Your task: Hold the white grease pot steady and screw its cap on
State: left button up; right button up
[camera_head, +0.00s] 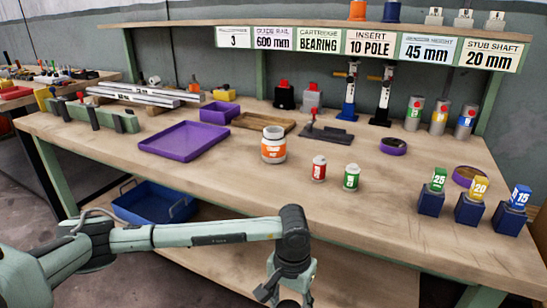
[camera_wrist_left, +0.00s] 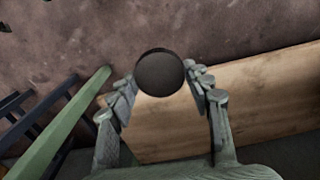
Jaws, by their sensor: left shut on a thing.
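The white grease pot (camera_head: 273,146) with an orange label stands upright on the middle of the workbench. Its pale neck faces up with no dark cap on it. My left gripper (camera_head: 283,292) hangs in front of the bench's front edge, well apart from the pot. In the left wrist view its fingers (camera_wrist_left: 160,90) are shut on a dark round disc, which looks like the cap (camera_wrist_left: 159,73). The cap cannot be made out in the head view. My right gripper is not in view.
A red can (camera_head: 319,168) and a green can (camera_head: 351,177) stand right of the pot. A purple tray (camera_head: 184,141) lies to its left, and a wooden tray (camera_head: 262,121) lies behind. A lower shelf (camera_wrist_left: 250,95) lies beneath the bench. The bench in front of the pot is clear.

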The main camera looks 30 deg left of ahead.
aim_at(274, 141)
jog(key=j+z, duration=0.15)
jog(key=j, duration=0.25)
jog(key=k+j+z, duration=0.2)
jog(key=j, duration=0.15)
jog(key=j+z, duration=0.15)
jog(key=j, duration=0.25)
jog(key=k+j+z, duration=0.15)
jog(key=j, duration=0.25)
jog(key=k+j+z, duration=0.15)
jog(key=j, duration=0.2)
jog(key=j+z, duration=0.2)
jog(key=j, duration=0.15)
jog(key=k, duration=0.05)
